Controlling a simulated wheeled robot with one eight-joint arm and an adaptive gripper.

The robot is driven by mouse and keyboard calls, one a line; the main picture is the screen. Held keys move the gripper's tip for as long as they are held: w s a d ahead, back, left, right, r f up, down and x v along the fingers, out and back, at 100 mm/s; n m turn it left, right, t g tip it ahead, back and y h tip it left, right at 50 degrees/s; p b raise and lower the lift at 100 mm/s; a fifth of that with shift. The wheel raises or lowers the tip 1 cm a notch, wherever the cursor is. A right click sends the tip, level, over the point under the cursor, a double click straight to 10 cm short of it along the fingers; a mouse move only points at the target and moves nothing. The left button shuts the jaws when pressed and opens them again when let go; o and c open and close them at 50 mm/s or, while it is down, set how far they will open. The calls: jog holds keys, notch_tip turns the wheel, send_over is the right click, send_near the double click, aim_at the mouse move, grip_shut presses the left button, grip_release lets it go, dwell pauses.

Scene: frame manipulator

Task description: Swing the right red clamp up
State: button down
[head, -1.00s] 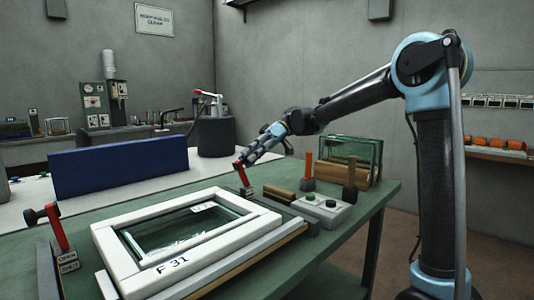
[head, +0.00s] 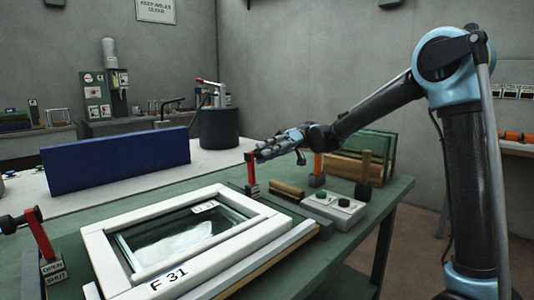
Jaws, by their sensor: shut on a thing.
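The right red clamp (head: 251,172) stands nearly upright on its small labelled base behind the white frame's far right corner. My gripper (head: 259,154) is shut on the upper end of this clamp, reaching in from the right. The fingers hide part of the clamp's top. The left red clamp (head: 40,236) is raised and leans left, with a black knob at its upper end and a base marked OPEN and SHUT. The white frame (head: 101,248) marked F 31 lies flat between the clamps, with a glass pane (head: 180,236) inside.
A blue panel (head: 115,160) stands on the white table at left.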

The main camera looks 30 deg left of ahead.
jog(key=c, duration=1.2)
grip_release()
jog(key=shift+c, duration=0.2)
jog(key=shift+r, duration=0.1)
notch_tip(320, 180, up, 10)
jog(key=shift+w, duration=0.1)
